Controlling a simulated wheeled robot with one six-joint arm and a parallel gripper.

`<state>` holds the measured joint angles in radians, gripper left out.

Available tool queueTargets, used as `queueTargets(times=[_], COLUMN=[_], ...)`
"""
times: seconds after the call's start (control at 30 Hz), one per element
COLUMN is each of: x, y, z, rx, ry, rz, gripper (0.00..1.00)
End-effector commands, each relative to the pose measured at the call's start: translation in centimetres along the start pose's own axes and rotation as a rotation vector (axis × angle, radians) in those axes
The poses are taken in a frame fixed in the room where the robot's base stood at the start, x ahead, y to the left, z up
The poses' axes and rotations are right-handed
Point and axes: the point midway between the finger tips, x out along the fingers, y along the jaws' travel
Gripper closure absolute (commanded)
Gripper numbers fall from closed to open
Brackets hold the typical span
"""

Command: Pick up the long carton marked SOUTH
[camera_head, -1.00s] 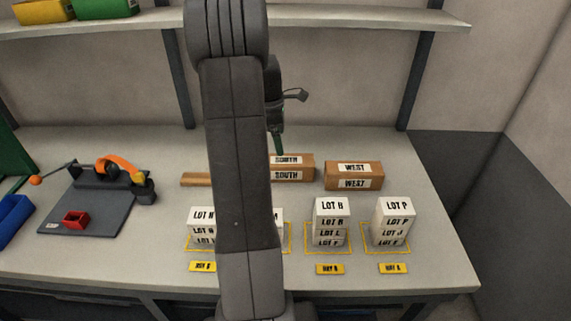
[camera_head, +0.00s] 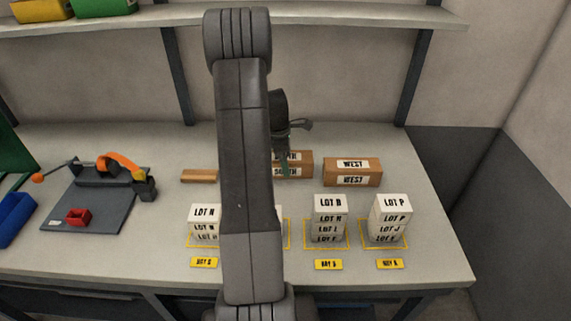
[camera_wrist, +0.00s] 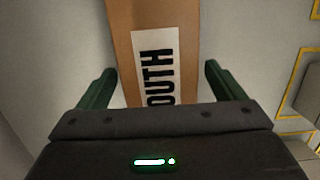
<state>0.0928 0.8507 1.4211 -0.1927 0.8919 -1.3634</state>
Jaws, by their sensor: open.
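The SOUTH carton (camera_head: 302,171) is a long brown box with white labels, lying on the bench behind the white box stacks. My arm hides its left part in the head view. In the wrist view the SOUTH carton (camera_wrist: 190,45) runs up between my two green fingers, its label partly cut off by the gripper body. My gripper (camera_wrist: 160,80) is open, with a finger on each side of the carton and a gap at both sides. In the head view my gripper (camera_head: 286,170) is down at the carton, partly hidden by my arm.
The WEST carton (camera_head: 352,172) lies just right of the SOUTH carton. White LOT stacks (camera_head: 330,218) stand in yellow outlines in front. A small brown piece (camera_head: 199,176) lies to the left, near a dark fixture (camera_head: 95,205) with an orange handle. A shelf (camera_head: 350,20) runs above.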

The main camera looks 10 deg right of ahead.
Motion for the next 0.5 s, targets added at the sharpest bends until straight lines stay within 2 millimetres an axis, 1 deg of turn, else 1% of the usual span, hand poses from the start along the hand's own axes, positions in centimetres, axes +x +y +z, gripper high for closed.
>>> queueTargets(times=[0.07, 0.1, 0.17, 0.3, 0.4, 0.5], x=[-0.01, -0.01, -0.02, -0.04, -0.10, -0.10], y=[0.00, 0.00, 0.00, 0.01, 0.04, 0.04], z=[0.00, 0.00, -0.01, -0.01, -0.01, -0.01], rx=[0.000, 0.000, 0.000, 0.000, 0.000, 0.000], ry=[0.000, 0.000, 0.000, 0.000, 0.000, 0.000], rz=[0.000, 0.000, 0.000, 0.000, 0.001, 0.001], gripper=[0.11, 0.19, 0.31, 0.58, 0.75, 0.75])
